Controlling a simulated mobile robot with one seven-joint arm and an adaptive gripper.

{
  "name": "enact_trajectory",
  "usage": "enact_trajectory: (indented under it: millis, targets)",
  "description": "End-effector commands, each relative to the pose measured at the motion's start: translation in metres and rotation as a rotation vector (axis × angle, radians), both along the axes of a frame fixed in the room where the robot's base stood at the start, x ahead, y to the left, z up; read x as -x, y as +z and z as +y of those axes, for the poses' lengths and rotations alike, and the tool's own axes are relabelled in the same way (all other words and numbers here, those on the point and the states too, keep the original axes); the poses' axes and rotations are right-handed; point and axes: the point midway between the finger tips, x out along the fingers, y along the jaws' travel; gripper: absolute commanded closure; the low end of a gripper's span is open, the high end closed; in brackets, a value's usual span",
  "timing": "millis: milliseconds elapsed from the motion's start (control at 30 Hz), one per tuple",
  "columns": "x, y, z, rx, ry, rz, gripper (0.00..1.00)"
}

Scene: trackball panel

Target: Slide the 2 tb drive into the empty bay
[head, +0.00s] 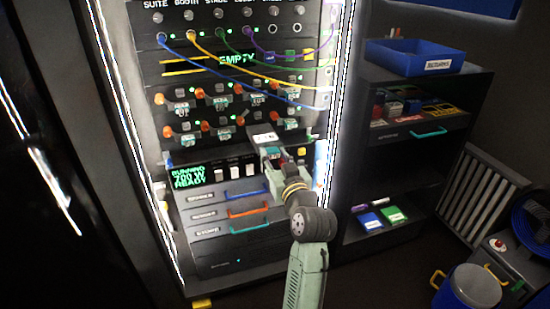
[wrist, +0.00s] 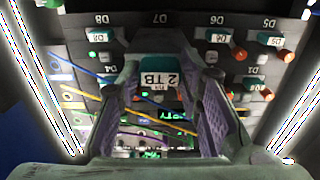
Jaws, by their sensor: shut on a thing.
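My gripper (head: 272,155) is in front of the lower part of the rack, and its two fingers frame the wrist view (wrist: 162,78). It is shut on the 2 TB drive, whose teal end labelled "2 TB" shows upside down between the fingers in the wrist view (wrist: 160,79). In the head view the drive's pale top (head: 265,138) shows just beyond the fingers, close to the lower row of drive bays. Several drives with teal labels and orange knobs (head: 221,102) fill other bays. I cannot make out the empty bay; the drive and gripper hide part of the lower row.
Blue, yellow, green and purple cables (head: 245,87) hang across the panel above the bays. A green "EMPTY" sign (head: 236,59) is higher up. Drawers with coloured handles (head: 248,210) are below. A shelf (head: 420,140) with a blue bin (head: 411,55) stands right.

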Motion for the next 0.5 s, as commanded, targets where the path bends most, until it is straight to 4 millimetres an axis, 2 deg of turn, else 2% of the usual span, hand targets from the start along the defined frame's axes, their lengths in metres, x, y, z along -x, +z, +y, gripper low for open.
enact_trajectory:
  millis: [500]
  targets:
    - [-0.010,0.001,0.003,-0.001,0.000,-0.002,0.94]
